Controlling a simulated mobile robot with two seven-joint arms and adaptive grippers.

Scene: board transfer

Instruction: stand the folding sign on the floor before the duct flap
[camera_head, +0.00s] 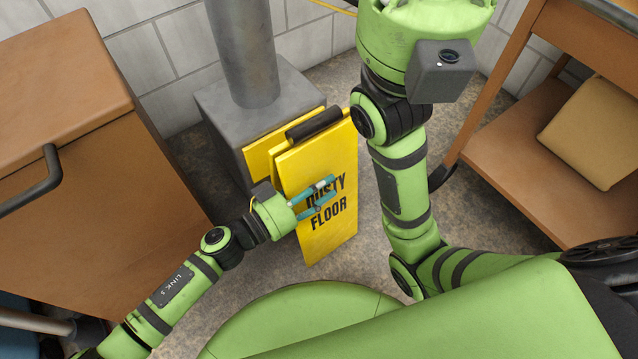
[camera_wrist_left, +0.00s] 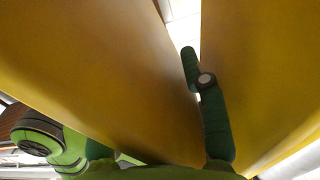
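The yellow folding sign (camera_head: 335,235), lettered "DUSTY FLOOR", is upright in front of the grey duct base (camera_head: 222,115). It has a black handle on top and a second yellow panel behind. I cannot tell whether its lower edge touches the floor. My left gripper (camera_head: 334,194) is at the sign's left side, its two teal fingers apart across the lettering. No duct flap shows; the sign covers part of the base.
A brown cabinet (camera_head: 60,80) with a dark handle stands at the left, close to my left arm. A wooden shelf unit (camera_head: 515,135) holding a tan cushion-like object (camera_head: 595,130) stands at the right. Bare floor (camera_head: 475,195) shows between the sign and the shelf.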

